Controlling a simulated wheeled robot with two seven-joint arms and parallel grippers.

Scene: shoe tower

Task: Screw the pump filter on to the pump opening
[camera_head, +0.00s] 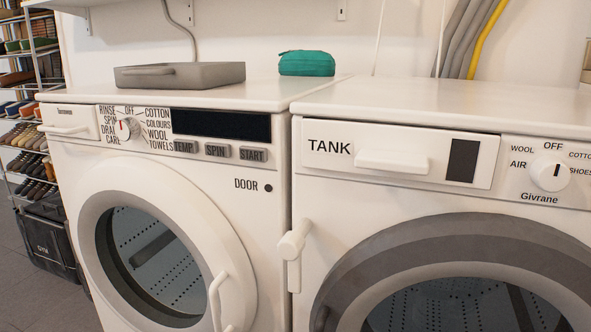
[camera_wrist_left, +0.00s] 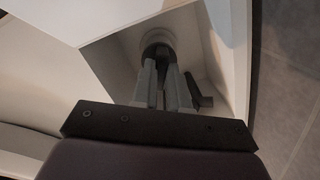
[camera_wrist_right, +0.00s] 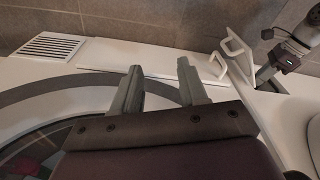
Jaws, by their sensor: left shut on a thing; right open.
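In the left wrist view my left gripper (camera_wrist_left: 167,92) reaches into a pale box-like recess at the bottom of a white machine. Its fingers are close together, shut on the pump filter (camera_wrist_left: 158,48), of which only a rounded grey end shows beyond the fingertips. The filter is at the dark round pump opening (camera_wrist_left: 147,41) in the recess's back wall. I cannot tell how deep it sits or whether the threads engage. In the right wrist view my right gripper (camera_wrist_right: 163,82) is open and empty in front of a white machine. Neither gripper shows in the head view.
The washing machine (camera_head: 150,150) and the tank machine (camera_head: 310,200) stand side by side, round doors closed. A grey tray (camera_head: 205,75) and green pouch (camera_head: 306,63) lie on top. In the right wrist view, a white handle (camera_wrist_right: 235,50) juts near my right gripper.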

